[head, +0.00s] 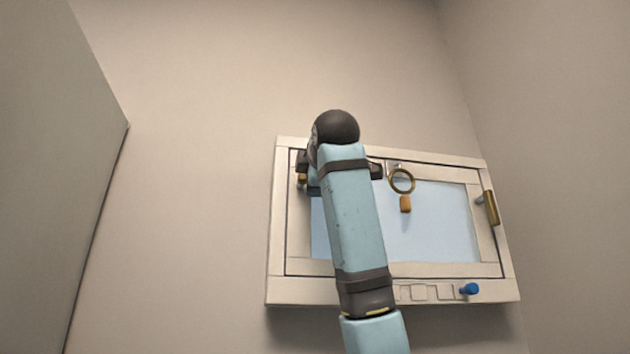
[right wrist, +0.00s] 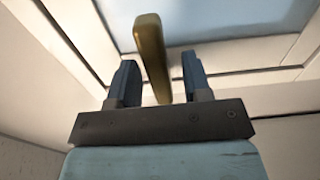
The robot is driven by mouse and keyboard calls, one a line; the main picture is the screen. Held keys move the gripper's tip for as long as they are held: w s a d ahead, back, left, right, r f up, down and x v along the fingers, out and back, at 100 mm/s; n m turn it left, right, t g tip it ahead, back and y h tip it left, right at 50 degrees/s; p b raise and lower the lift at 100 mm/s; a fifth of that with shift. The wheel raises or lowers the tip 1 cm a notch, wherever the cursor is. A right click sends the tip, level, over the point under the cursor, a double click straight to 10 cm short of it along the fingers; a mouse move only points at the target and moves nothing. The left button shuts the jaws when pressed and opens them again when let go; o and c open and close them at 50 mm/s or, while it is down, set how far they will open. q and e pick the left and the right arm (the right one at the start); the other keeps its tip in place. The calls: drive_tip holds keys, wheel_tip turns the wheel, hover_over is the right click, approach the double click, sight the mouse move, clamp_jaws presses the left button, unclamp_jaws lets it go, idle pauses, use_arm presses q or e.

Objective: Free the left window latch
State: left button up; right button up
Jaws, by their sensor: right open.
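The left window latch is a brass bar (right wrist: 151,50) in the right wrist view. In the head view only a small piece of it (head: 301,180) shows at the window's left side, and my right arm hides the rest. My right gripper (right wrist: 160,82) is open, with one finger on each side of the bar's lower end. I cannot tell whether either finger touches it. The window (head: 455,218) has a cream frame and a pale blue pane. The right latch (head: 491,207), also brass, stands roughly upright on the frame's right side. My left gripper is in neither view.
A ring pull with a wooden tag (head: 405,204) hangs from the window's top, close to the right of my arm. A blue knob (head: 470,289) sticks out of the lower sill at right. Plain walls surround the window, and a grey panel (head: 55,180) stands at far left.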

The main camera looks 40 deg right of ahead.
drive_tip(key=b+v, duration=0.4)
drive_tip(key=v, duration=0.9)
drive_tip(key=shift+s, duration=0.2)
drive_tip(key=shift+a, duration=0.1)
